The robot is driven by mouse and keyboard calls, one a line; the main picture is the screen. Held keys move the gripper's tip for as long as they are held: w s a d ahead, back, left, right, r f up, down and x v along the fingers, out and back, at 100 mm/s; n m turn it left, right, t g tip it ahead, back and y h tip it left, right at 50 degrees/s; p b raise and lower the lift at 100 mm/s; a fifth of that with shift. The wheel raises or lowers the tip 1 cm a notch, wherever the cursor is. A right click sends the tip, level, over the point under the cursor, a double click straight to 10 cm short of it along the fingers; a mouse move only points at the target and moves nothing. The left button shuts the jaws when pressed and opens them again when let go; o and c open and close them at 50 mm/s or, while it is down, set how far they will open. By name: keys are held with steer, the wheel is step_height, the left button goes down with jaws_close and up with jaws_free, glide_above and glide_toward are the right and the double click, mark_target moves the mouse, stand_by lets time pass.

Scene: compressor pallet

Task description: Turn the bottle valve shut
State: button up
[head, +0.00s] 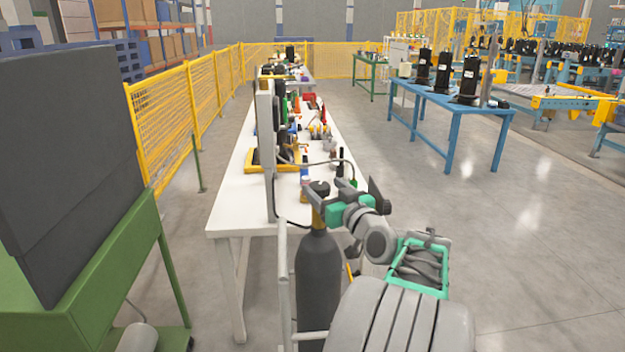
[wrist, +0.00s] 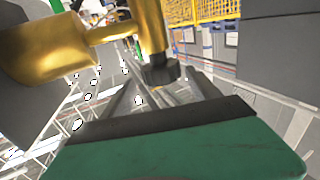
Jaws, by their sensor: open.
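The bottle (head: 318,270) is a tall dark grey cylinder standing upright in front of the white table. Its brass valve (head: 318,213) sits on top, with a dark knob (head: 319,187) at the upper end. My gripper (head: 314,204) is at the valve, its jaws apart and partly hiding it. In the wrist view the brass valve (wrist: 145,22) is large and close, with a dark ribbed knob (wrist: 160,72) on it. One green finger with a dark pad lies across the bottom of that view. I cannot tell whether it touches the valve.
A pale frame (head: 283,270) stands beside the bottle. The white table (head: 235,195) behind holds several tools and a yellow tray (head: 258,166). A green bench (head: 110,265) with a dark panel is at left. The floor at right is clear up to a blue table (head: 445,105).

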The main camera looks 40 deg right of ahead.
steer(key=x, duration=0.5)
steer(key=shift+w+a+p, duration=0.2)
steer(key=shift+w+p, duration=0.1)
steer(key=shift+c, duration=0.2)
steer(key=shift+f, duration=0.1)
steer(key=c, duration=1.3)
